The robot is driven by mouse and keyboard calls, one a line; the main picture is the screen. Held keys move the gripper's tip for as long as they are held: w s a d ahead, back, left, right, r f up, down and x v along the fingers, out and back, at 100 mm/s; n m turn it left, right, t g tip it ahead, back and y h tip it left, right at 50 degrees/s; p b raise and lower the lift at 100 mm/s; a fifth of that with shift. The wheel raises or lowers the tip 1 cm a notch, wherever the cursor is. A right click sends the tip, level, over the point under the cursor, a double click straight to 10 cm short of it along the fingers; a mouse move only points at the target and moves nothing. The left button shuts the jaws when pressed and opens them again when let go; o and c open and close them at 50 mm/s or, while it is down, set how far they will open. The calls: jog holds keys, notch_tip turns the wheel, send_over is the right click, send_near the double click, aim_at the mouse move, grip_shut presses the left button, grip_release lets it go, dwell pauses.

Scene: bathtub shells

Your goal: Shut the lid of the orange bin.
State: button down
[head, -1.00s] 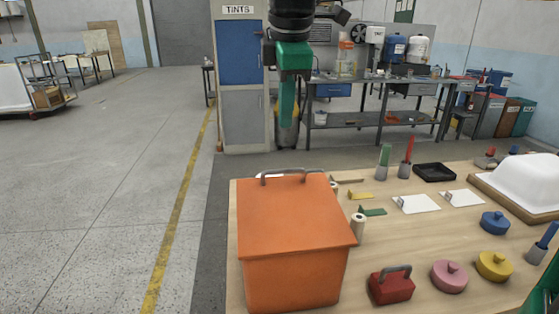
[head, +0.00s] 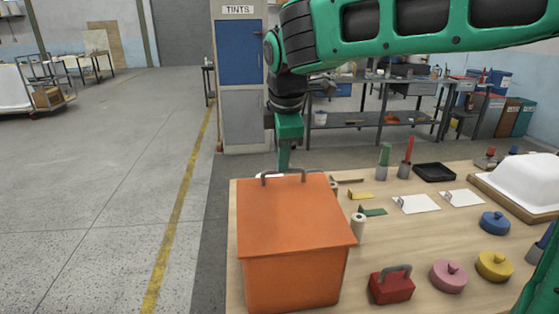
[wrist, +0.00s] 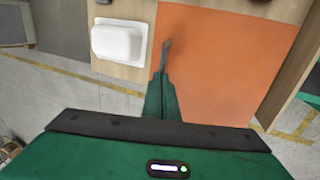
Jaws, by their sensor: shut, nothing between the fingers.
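The orange bin (head: 295,280) stands at the near left end of the wooden table. Its orange lid (head: 290,215) lies over the top, with a grey handle (head: 290,173) at the far edge. I cannot tell whether a gap remains at that far edge, which is hidden. My gripper (head: 283,168) is shut and empty, pointing down just behind the handle. In the wrist view the gripper (wrist: 161,82) is close to the handle (wrist: 166,55), and the lid (wrist: 225,65) fills the right of the picture. Contact cannot be made out.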

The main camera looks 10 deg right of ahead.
dwell(0.3)
jog(key=shift+w+f+g, duration=0.3)
jog(key=shift+f, duration=0.25)
jog(key=shift+w+f+g, duration=0.25)
jog(key=shift+f+g, duration=0.05)
jog(key=shift+f, duration=0.55)
jog(key=shift+d, duration=0.1)
